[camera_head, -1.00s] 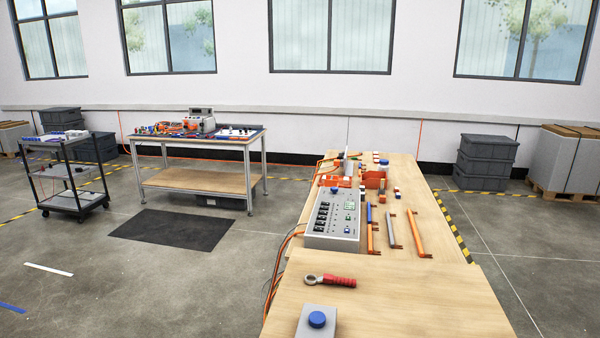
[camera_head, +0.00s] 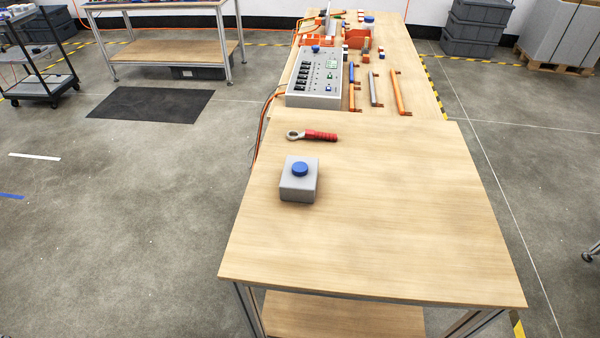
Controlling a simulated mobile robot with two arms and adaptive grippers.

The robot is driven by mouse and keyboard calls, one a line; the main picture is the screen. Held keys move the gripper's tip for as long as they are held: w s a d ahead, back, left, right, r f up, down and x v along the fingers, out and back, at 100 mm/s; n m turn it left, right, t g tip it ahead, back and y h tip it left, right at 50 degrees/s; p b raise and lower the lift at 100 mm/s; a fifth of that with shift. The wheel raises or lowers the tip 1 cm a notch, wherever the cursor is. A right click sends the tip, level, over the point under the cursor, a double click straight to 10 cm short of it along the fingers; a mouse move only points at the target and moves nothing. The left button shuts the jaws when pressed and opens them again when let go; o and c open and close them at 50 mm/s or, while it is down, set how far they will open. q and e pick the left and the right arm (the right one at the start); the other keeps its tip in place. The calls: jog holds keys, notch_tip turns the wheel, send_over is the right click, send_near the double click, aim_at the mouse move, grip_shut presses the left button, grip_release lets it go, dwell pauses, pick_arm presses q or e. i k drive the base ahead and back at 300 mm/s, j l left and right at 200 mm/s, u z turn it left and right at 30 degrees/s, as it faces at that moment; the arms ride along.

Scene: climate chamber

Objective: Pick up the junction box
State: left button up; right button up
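A small grey box with a round blue button or cap on top, which looks like the junction box (camera_head: 298,187), sits upright on the near wooden table (camera_head: 400,230), left of its middle. Nothing touches it. A ring-ended tool with a red handle (camera_head: 313,135) lies just behind it. Neither of my grippers shows in the head view.
Behind it stand a grey control panel (camera_head: 315,80) with cables at its left, and several orange, blue and grey rods (camera_head: 375,90). The near table's front and right are clear. A cart (camera_head: 38,75), a workbench (camera_head: 160,55) and grey crates (camera_head: 472,30) stand farther off.

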aim_at(292, 188)
jog(key=j+z, duration=0.15)
jog(key=j, duration=0.35)
jog(key=k+j+z, duration=0.15)
jog(key=j, duration=0.3)
jog(key=j+z, duration=0.15)
jog(key=j, duration=0.35)
jog(key=k, duration=0.05)
